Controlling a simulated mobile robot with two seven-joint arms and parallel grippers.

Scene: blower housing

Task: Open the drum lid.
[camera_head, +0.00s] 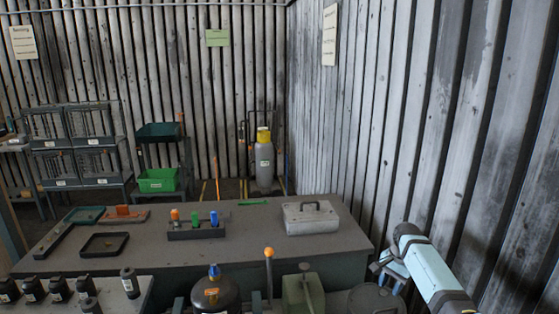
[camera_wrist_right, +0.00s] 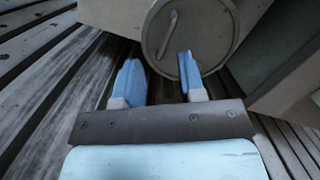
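The drum lid (camera_head: 374,300) is a round dark grey disc at the bottom edge of the head view, partly cut off. In the right wrist view the round lid (camera_wrist_right: 205,48) shows with a bar handle (camera_wrist_right: 168,34) on its face. My right gripper (camera_wrist_right: 160,72) is open, with its two blue fingers apart and nothing between them. The fingers reach toward the lid's lower edge, and the handle lies beyond their tips. In the head view the right gripper (camera_head: 386,277) is just above and right of the lid. My left gripper is in neither view.
A dark workbench (camera_head: 240,240) carries a grey case (camera_head: 311,218), a tray of coloured items (camera_head: 196,229) and shallow trays. A green can (camera_head: 302,293) and a dark vessel (camera_head: 215,297) stand left of the lid. The corrugated wall (camera_head: 480,130) is close on the right.

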